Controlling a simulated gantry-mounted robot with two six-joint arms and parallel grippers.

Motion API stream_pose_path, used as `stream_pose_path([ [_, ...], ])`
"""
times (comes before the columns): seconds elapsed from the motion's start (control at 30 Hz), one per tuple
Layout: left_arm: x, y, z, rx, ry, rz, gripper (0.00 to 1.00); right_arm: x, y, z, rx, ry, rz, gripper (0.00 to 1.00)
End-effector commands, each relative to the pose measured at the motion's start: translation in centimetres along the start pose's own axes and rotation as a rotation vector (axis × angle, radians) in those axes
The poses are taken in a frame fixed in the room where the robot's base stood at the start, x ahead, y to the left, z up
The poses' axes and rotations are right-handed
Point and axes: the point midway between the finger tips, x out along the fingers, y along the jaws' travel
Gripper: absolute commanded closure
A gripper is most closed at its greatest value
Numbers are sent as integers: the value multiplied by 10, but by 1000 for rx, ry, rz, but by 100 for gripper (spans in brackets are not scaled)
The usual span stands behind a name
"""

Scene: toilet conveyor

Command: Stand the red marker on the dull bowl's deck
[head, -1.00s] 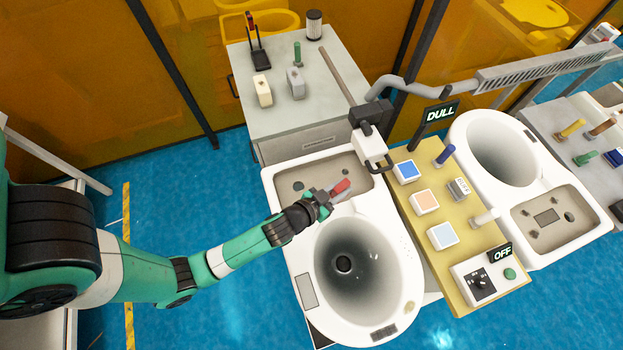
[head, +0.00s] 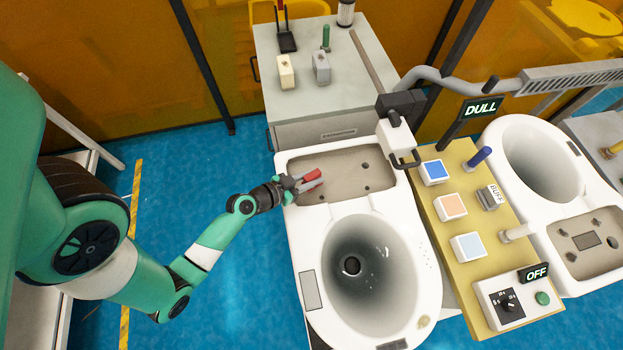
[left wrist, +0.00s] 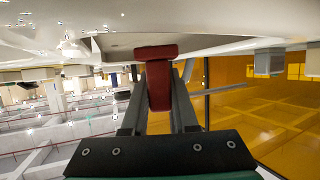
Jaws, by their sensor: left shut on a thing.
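My left gripper (head: 307,182) is shut on the red marker (head: 311,175), over the left part of the deck. In the left wrist view the marker (left wrist: 158,80) sits between the two fingers, its wide end close to a pale surface; I cannot tell whether they touch. The deck (head: 345,165) is the recessed beige panel behind the white left-hand bowl (head: 425,235), with a few dark holes. The "DULL" sign (head: 481,108) stands between this bowl and the second bowl (head: 540,160) at right. My right gripper is not in view.
A black and white jointed fixture (head: 397,130) hangs by the deck's right back corner. A yellow panel (head: 455,255) with coloured buttons, a blue peg (head: 478,157) and an "OFF" box (head: 515,300) lies between the bowls. A grey cabinet (head: 350,90) with small items stands behind.

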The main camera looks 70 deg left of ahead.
Motion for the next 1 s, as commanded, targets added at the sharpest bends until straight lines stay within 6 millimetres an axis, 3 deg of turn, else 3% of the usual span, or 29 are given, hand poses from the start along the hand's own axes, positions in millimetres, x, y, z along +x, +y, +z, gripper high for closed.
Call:
stream_pose_path([
  [0.1, 8, -2, 24, -2, -1, 0, 100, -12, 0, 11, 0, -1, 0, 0],
  [0.2, 12, -2, 33, 0, -1, 1, 100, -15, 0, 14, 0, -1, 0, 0],
  [0.57, 13, -2, 35, 1, 1, 0, 100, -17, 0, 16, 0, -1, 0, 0],
  [0.6, 13, -2, 34, 1, 0, 0, 68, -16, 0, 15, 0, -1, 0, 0],
  [0.73, 12, -2, 34, 1, 0, 0, 44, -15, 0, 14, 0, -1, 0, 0],
  [1.0, 12, -2, 33, 1, 0, 0, 43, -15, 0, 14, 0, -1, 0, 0],
])
